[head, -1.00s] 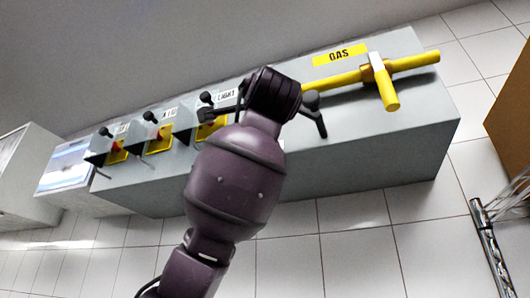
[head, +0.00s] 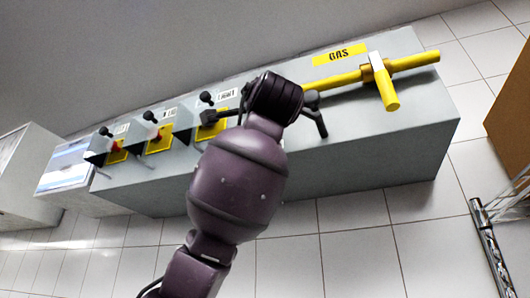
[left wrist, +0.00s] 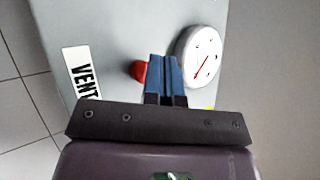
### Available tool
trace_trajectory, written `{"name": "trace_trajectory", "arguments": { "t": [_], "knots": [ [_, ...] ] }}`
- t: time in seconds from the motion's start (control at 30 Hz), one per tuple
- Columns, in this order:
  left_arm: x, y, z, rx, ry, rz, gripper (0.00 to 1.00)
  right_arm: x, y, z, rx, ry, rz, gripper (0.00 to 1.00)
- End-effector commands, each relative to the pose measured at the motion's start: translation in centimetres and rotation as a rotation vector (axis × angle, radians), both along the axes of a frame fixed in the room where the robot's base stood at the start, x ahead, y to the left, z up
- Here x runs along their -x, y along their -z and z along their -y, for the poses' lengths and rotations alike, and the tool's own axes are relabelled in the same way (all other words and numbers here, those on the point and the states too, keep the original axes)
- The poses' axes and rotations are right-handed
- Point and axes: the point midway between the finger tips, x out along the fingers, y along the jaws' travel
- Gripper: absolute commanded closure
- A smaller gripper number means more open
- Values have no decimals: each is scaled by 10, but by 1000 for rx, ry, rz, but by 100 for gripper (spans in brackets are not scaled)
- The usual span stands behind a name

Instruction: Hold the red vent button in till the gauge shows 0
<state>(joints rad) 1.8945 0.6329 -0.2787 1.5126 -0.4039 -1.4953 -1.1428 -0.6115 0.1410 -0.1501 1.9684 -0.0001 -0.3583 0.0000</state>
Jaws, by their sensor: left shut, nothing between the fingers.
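In the left wrist view the red vent button (left wrist: 138,71) stands on a grey panel, partly covered by the fingers of my left gripper (left wrist: 163,62). Its blue fingers are shut with nothing between them. Their tips overlap the button's right side; I cannot tell whether they touch it or press it in. The white round gauge (left wrist: 200,52) is just right of the fingers, its red needle pointing down and left. Its figures are too small to read. A VENT label (left wrist: 82,76) lies to the left. In the head view my arm hides the button, gauge and fingertips.
The long grey bench (head: 370,155) carries a yellow GAS pipe (head: 415,60) with a lever (head: 383,85) at the right. Yellow plates (head: 159,139) with black-knobbed levers line its left part. A metal rack (head: 490,240) stands at the right. The tiled floor (head: 340,240) in front is clear.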

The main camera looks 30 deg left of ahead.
Motion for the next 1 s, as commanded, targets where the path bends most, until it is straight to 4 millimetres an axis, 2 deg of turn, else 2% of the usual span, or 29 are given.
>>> {"name": "trace_trajectory", "arguments": {
  "t": [1.0],
  "knots": [
    [-8,0,0,1,0,-1,100,0,-1,0,0,0,-1,42]
  ]
}}
